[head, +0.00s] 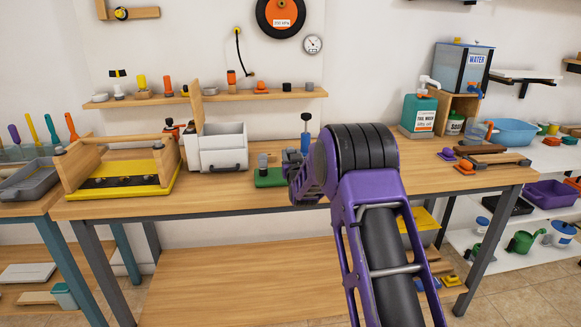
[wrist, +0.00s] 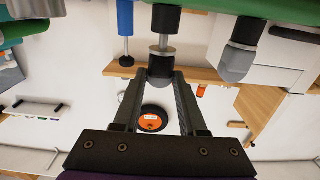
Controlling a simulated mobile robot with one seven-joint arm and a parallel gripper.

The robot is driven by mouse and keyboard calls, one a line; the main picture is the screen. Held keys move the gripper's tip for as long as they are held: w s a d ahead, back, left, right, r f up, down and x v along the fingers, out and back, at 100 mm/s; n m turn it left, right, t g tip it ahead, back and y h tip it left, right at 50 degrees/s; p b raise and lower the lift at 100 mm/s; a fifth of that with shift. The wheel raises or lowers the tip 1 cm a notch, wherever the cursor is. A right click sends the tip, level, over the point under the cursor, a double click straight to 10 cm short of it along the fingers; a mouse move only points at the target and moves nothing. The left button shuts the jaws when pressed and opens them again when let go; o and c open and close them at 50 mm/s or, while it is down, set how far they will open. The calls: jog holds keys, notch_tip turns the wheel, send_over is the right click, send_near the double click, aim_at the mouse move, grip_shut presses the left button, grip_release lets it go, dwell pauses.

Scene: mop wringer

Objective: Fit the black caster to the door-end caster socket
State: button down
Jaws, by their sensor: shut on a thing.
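My gripper (wrist: 160,80) is shut on the black caster (wrist: 160,68), a dark rounded end with a pale metal disc and stem. The wrist view looks upside down. The stem lines up with a black cylindrical socket (wrist: 166,20) on a green body (wrist: 75,28); I cannot tell whether it has entered. A grey rounded caster (wrist: 238,64) sits in a similar black socket beside it. In the head view the green body (head: 268,179) is on the bench, left of my gripper (head: 297,183). My arm hides the held caster there.
A blue post with a black knob (head: 305,135) stands close behind my gripper. A white box (head: 222,147) and a yellow-based wooden frame (head: 122,178) stand left on the bench (head: 210,194). Coloured parts (head: 466,166) and wooden bars lie right. A shelf (head: 205,96) runs behind.

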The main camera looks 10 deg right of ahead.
jog(key=shift+f, duration=0.9)
dwell(0.6)
jog(key=shift+c, duration=1.9)
grip_release()
